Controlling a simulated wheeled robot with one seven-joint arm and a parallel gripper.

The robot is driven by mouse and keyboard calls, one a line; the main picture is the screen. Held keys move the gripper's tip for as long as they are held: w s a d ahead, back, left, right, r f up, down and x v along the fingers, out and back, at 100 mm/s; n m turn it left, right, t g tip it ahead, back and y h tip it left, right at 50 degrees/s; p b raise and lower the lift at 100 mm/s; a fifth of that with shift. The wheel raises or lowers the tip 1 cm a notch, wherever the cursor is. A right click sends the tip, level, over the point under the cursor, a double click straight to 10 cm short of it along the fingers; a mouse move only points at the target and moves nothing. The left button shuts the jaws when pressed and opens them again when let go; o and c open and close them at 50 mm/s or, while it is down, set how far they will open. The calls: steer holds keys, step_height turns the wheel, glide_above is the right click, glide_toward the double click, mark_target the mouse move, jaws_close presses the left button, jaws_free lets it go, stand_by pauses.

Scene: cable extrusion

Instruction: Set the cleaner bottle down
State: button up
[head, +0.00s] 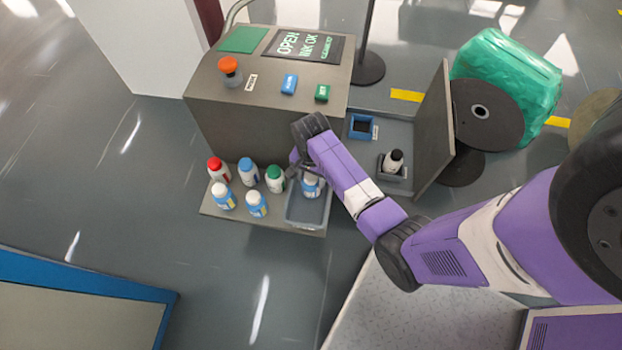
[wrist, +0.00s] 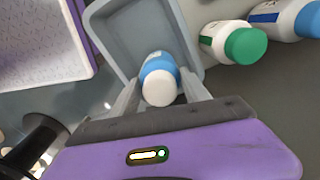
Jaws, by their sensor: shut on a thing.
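My gripper (head: 304,172) is shut on a bottle with a blue body and a white cap (wrist: 159,88), taken as the cleaner bottle; its label cannot be read. In the head view the bottle (head: 311,187) is over the grey tray (head: 304,217) at the right end of a low shelf. In the wrist view the fingers (wrist: 159,76) are on either side of it, and the tray (wrist: 118,35) lies behind it. Whether its base touches the tray floor is hidden.
Several bottles stand left of the tray; the nearest has a green cap (head: 275,178), also in the wrist view (wrist: 232,42). The grey cabinet (head: 235,125) rises behind.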

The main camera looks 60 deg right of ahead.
steer(key=shift+f, duration=0.4)
steer(key=o, duration=1.6)
steer(key=shift+f, duration=0.15)
